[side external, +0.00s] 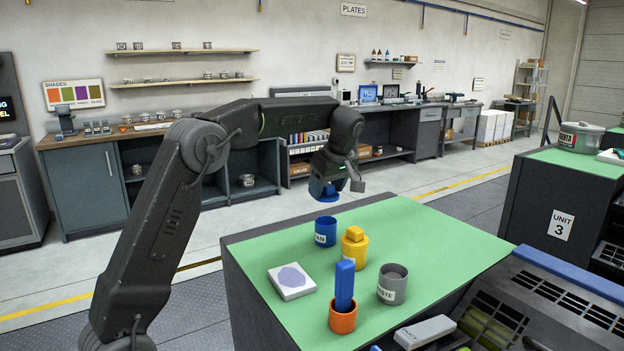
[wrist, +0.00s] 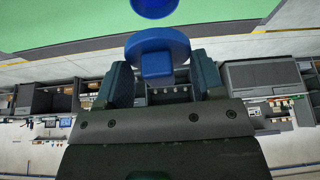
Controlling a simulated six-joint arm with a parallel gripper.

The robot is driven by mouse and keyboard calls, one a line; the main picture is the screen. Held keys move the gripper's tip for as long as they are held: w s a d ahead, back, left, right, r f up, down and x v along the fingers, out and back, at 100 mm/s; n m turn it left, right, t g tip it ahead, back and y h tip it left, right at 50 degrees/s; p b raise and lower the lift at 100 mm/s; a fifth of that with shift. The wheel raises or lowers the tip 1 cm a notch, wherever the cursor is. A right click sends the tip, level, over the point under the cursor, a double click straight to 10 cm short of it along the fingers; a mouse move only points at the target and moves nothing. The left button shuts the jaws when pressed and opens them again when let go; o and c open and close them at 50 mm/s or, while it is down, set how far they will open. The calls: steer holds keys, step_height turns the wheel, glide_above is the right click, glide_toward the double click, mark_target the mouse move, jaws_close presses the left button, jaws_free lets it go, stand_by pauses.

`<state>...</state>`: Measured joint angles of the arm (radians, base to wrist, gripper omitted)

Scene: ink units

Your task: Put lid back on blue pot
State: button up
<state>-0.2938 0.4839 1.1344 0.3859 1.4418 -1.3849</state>
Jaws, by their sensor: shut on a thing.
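My gripper (side external: 330,180) is shut on the blue lid (side external: 322,193) and holds it in the air, level with the far edge of the green-topped bench. In the wrist view, the round lid (wrist: 150,42) shows with its block-shaped knob between the fingers (wrist: 160,82). The blue pot (side external: 325,236) stands upright and open on the bench, with a white label on its side. In the side view it appears below the lid, with a clear gap between them. In the wrist view only part of the pot (wrist: 155,7) shows, at the top edge beyond the lid.
On the green bench top (side external: 440,240) stand a yellow lidded pot (side external: 354,250), an orange pot (side external: 343,319) holding a blue block (side external: 345,283), and a grey pot (side external: 388,288). A white tile with a purple hexagon (side external: 291,279) lies at left. The bench's right side is clear.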

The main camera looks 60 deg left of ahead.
steer(key=shift+f, duration=3.05)
steer(key=shift+f, duration=0.15)
steer(key=o, duration=1)
steer(key=shift+o, duration=1)
steer(key=shift+r, duration=3.55)
jaws_close()
